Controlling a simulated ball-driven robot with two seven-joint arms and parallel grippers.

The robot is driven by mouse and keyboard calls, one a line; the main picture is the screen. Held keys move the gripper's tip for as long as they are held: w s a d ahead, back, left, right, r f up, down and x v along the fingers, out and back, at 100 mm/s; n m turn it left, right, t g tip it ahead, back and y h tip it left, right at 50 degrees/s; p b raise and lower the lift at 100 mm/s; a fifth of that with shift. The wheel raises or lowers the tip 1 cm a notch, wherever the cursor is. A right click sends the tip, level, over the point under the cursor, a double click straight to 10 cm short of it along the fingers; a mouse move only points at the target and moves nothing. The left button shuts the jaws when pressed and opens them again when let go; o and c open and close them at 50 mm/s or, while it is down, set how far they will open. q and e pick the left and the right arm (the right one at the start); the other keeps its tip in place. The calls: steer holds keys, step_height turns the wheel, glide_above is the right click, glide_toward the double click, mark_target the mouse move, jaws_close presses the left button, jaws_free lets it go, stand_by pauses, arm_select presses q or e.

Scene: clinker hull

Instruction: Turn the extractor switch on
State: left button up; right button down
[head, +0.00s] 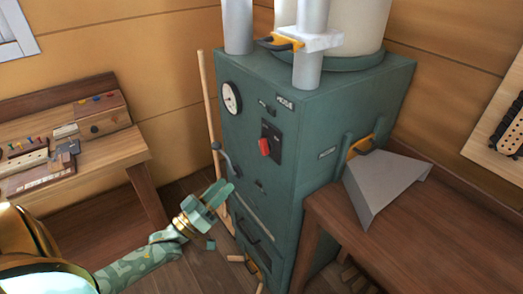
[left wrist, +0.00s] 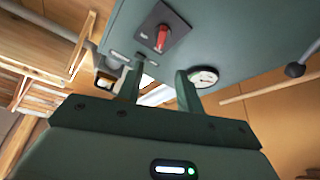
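The green extractor cabinet (head: 255,200) stands in the middle of the head view. On its front is a switch with a red knob (head: 264,146) on a dark plate. In the left wrist view the same red knob (left wrist: 161,38) shows above the fingers, on the cabinet face. My left gripper (head: 218,195) is below and left of the switch in the head view, apart from it. Its two fingers (left wrist: 159,88) are spread with nothing held between them. My right gripper is in neither view.
A round gauge (head: 231,97) and a dark-knobbed lever (head: 219,150) are on the cabinet front. A workbench (head: 140,150) with tools stands left. A brown table (head: 430,225) with a grey metal hood (head: 385,183) adjoins the right. A wooden stick (head: 204,85) leans behind the cabinet.

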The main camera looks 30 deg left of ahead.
mark_target(261, 148)
arm_select(q)
steer(key=x, duration=1.4)
steer(key=shift+w+a+f+b, duration=0.1)
steer(key=shift+w+f+b, duration=0.1)
steer(key=shift+b, duration=0.1)
jaws_close()
